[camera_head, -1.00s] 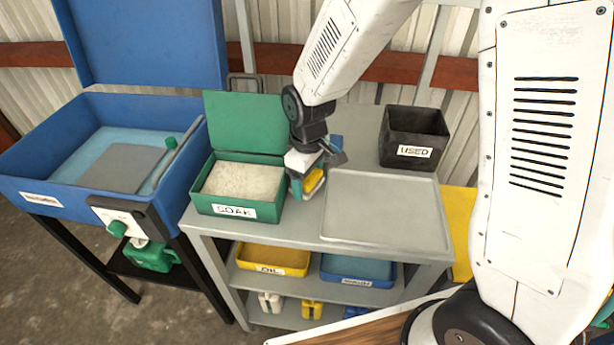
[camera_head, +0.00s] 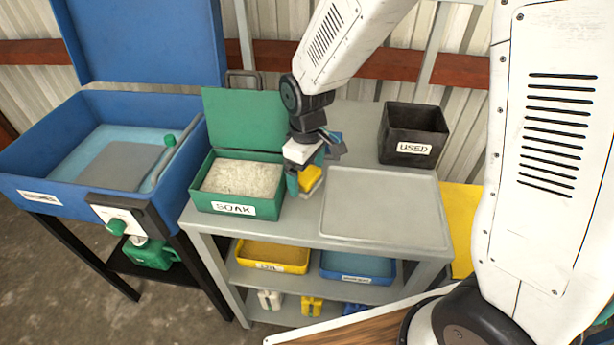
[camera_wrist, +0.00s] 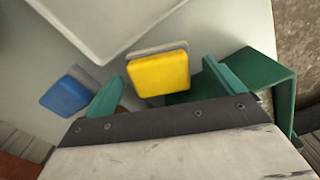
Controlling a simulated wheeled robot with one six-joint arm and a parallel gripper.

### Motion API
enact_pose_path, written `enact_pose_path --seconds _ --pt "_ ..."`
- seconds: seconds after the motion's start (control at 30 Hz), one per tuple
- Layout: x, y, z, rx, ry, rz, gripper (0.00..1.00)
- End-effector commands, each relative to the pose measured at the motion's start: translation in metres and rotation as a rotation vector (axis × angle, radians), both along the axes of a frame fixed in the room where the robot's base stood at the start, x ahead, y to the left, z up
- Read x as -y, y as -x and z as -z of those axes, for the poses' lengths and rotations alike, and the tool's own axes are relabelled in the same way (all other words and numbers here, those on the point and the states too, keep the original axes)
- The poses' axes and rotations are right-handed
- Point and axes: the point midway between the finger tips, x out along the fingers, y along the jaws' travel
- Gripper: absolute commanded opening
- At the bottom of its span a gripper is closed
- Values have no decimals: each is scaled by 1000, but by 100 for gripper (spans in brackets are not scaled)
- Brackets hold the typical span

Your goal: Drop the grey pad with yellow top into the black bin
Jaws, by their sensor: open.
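The grey pad with yellow top (camera_wrist: 158,73) is between the two open green fingers of my gripper (camera_wrist: 160,90) in the wrist view, with a strip of its grey side showing. In the head view the pad (camera_head: 310,178) is at my gripper (camera_head: 306,180), low over the bench beside the SOAK box; whether it touches the bench is unclear. The black bin (camera_head: 413,135), labelled USED, stands upright at the back right of the bench. Its inside is only partly visible.
The green SOAK box (camera_head: 235,205) with white granules is just left of my gripper. A grey tray (camera_head: 385,232) lies to the right. A blue-topped pad (camera_wrist: 66,96) is near the left finger. A blue basin (camera_head: 40,195) stands at far left.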

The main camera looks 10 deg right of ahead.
Motion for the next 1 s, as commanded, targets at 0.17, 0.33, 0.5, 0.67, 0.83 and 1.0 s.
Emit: enact_pose_path --seconds 0.17,0.33,0.5,0.67,0.83,1.0 --pt "0 -1 -42 7 -3 0 94" --pt "0 -1 -75 5 -2 0 94" --pt "0 0 -94 2 -1 0 94" --pt "0 0 -100 1 -1 0 94" --pt "5 4 -106 5 -2 18 94" --pt "32 30 -137 25 -8 125 94"
